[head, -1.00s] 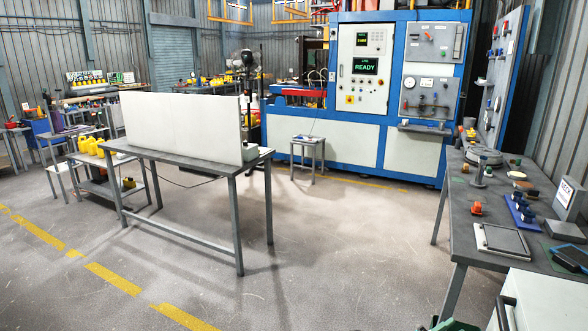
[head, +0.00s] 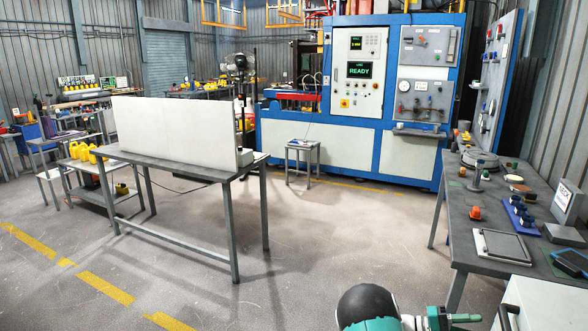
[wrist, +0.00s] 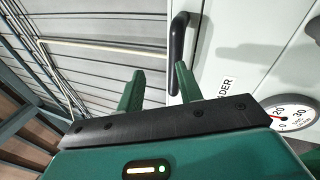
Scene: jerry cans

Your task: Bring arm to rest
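My arm (head: 368,306), with a black rounded joint and teal links, shows at the bottom edge of the head view, right of centre. Much of it is cut off by the frame. In the wrist view my gripper (wrist: 158,78) has its two green fingers apart, with nothing between them. Past the fingers is a white panel (wrist: 225,50) with a black bar handle (wrist: 178,38). I cannot tell whether a finger touches the handle.
A grey workbench (head: 452,235) with tools and parts stands at the right. A white cabinet (head: 545,305) is at the lower right corner. A table with a white board (head: 175,130) stands left of centre, yellow jerry cans (head: 82,152) beyond it. The middle floor is clear.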

